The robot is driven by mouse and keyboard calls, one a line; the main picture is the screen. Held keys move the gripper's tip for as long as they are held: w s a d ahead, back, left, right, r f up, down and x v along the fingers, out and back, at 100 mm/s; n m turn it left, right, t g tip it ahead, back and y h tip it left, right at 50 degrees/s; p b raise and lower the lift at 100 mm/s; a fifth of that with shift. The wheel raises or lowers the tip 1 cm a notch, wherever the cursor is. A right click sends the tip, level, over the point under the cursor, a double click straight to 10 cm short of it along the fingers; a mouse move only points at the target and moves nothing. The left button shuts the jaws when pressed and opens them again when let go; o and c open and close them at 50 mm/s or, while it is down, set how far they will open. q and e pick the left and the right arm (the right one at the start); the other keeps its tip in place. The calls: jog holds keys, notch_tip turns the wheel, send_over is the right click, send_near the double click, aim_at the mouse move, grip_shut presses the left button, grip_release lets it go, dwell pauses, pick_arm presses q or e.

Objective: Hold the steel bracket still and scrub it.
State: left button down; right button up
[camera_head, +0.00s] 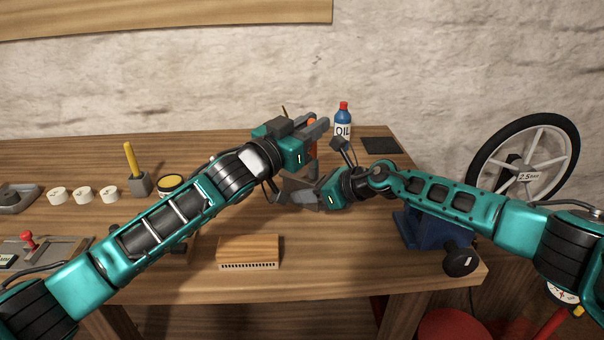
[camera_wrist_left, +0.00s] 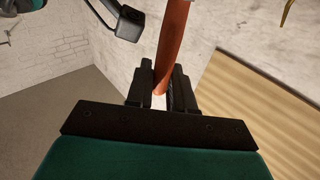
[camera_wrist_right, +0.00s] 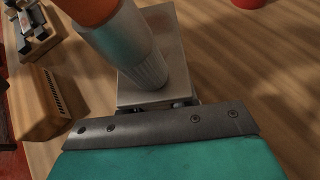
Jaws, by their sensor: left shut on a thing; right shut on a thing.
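My left gripper (camera_head: 318,128) is shut on the orange handle of a brush (camera_head: 312,150). In the left wrist view the handle (camera_wrist_left: 173,45) stands between my left fingers (camera_wrist_left: 160,90). My right gripper (camera_head: 308,195) is lower, over the bench, shut on the grey steel bracket (camera_wrist_right: 163,20). In the right wrist view the bracket has a flat plate and a raised plate. The brush's silver collar and pale grey bristles (camera_wrist_right: 148,70) point down onto the bracket and seem to touch it. My gripper fingers are mostly hidden in that view.
A blue oil bottle (camera_head: 343,122) and a dark mat (camera_head: 382,146) stand behind my grippers. A blue vise (camera_head: 425,232) is at the right edge. White rings (camera_head: 83,195) and a yellow-lidded tin (camera_head: 171,182) are left.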

pick_arm(q)
jog(key=shift+s+d, duration=0.2)
jog(key=shift+d, duration=0.15)
jog(key=shift+r, duration=3.05)
jog(key=shift+f, duration=0.25)
jog(key=shift+g+y, duration=0.5)
jog(key=shift+w+d+f, duration=0.1)
jog(key=shift+w+f, duration=0.1)
jog(key=shift+f, duration=0.5)
jog(key=shift+w+d+f, duration=0.1)
jog(key=shift+w+f, duration=0.15)
jog(key=shift+f, duration=0.5)
jog(key=shift+w+d+f, duration=0.1)
jog(key=shift+w+f, duration=0.1)
jog(key=shift+f, duration=0.5)
jog(key=shift+f, duration=0.65)
